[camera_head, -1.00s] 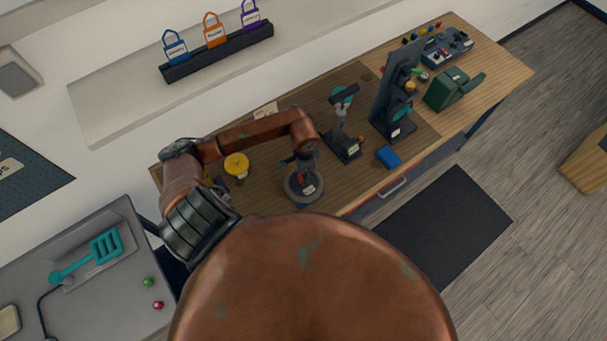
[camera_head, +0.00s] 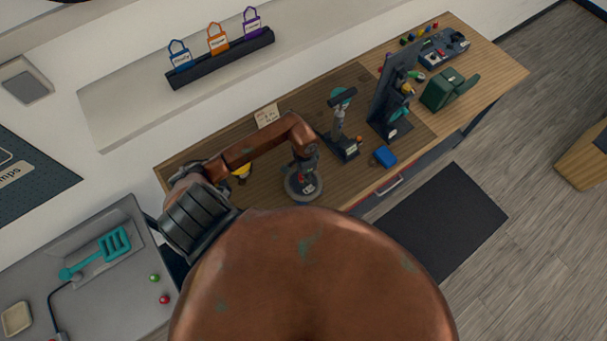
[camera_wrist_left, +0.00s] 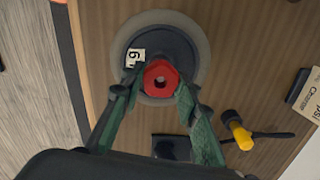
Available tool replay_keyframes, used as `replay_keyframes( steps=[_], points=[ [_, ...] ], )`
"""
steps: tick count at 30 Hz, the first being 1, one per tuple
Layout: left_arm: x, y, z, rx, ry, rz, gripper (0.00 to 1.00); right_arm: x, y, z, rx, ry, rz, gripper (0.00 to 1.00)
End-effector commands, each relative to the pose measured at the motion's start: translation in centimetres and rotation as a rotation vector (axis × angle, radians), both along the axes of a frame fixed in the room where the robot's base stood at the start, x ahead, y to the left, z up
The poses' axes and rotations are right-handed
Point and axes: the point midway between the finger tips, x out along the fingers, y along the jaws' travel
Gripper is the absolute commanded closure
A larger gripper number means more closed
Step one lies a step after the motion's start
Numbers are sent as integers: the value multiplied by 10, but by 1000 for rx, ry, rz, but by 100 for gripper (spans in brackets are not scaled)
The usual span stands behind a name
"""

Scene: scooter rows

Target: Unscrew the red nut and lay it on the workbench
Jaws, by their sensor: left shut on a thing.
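The red nut (camera_wrist_left: 160,78), six-sided with a dark hole in its middle, shows in the left wrist view above a round dark base with a pale rim (camera_wrist_left: 150,20). A label is on the base. My left gripper (camera_wrist_left: 159,88) has its green fingers on both sides of the nut and is shut on it. Whether the nut is still on a thread is hidden from above. In the head view my left gripper (camera_head: 304,168) points down over the same round base (camera_head: 291,192) on the wooden workbench (camera_head: 268,188). My right gripper is not in view.
A yellow-topped item (camera_head: 242,171) stands left of the base, partly behind my arm. Bare wood lies around the base.

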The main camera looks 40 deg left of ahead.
Motion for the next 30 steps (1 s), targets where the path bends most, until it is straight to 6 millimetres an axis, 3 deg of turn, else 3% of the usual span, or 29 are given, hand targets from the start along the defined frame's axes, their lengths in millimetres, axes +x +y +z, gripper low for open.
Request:
replay_keyframes(
  steps=[1, 16, 26, 27, 30],
  points=[
    [8, -4, 6, -11, -21, 20, 94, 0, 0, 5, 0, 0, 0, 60],
    [7, -4, 3, -14, -23, 355, 94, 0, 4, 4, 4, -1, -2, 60],
    [6, -3, 3, -9, -17, 395, 94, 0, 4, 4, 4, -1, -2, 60],
    [6, -3, 3, -9, -16, 394, 71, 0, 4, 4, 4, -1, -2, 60],
    [5, -2, 2, -8, -14, 394, 64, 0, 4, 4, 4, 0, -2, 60]
  ],
)
